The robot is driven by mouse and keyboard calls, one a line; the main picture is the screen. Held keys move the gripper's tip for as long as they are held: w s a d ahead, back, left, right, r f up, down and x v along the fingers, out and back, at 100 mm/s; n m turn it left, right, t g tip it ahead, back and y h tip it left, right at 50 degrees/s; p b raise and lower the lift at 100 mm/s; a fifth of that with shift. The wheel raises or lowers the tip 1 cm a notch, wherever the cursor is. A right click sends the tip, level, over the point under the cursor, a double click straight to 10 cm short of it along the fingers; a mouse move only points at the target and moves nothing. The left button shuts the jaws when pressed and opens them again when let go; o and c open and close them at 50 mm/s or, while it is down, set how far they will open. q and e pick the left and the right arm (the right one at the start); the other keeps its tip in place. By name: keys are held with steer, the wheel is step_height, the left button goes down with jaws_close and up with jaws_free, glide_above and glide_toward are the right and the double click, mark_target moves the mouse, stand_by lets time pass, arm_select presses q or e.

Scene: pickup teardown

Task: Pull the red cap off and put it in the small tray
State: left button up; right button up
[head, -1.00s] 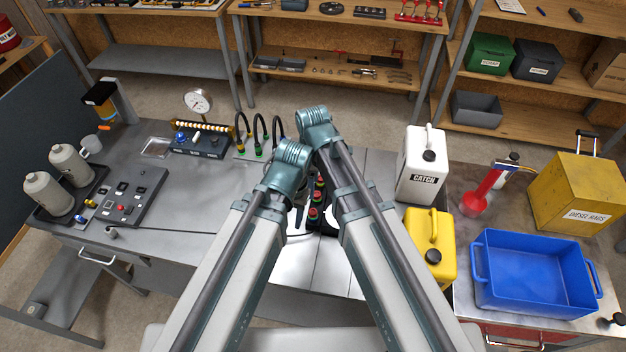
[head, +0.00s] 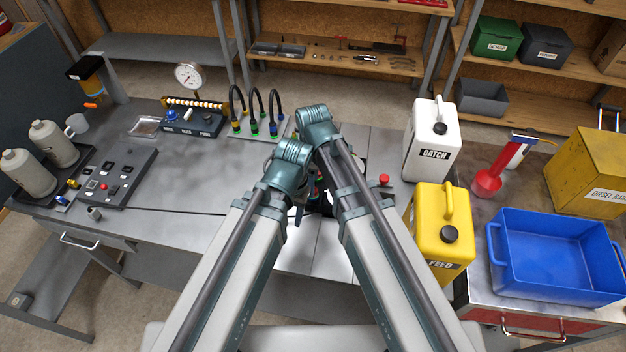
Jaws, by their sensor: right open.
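A small red knob-like piece (head: 384,180) shows on the bench just right of my right forearm; I cannot tell if it is the red cap. A shallow silver tray (head: 144,126) lies at the back left of the bench. My two forearms rise up the middle and almost meet at their elbows, hiding much of the bench between and behind them. A small dark part of my right gripper (head: 318,196) shows between the forearms, jaws open, with a bit of red and green beside it. Contact with anything is hidden. My left gripper is out of sight.
A white CATCH can (head: 431,140), a yellow FEED can (head: 441,235) and a blue bin (head: 552,258) stand right. Behind are a hose stand (head: 262,130) and a gauge block (head: 192,122). A control panel (head: 118,178) is left. The left-centre bench is clear.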

arm_select(q)
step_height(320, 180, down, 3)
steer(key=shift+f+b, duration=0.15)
steer(key=shift+b, duration=0.95)
arm_select(e)
step_height(320, 180, down, 3)
steer(key=shift+f, duration=0.15)
steer(key=shift+c, duration=0.2)
jaws_close()
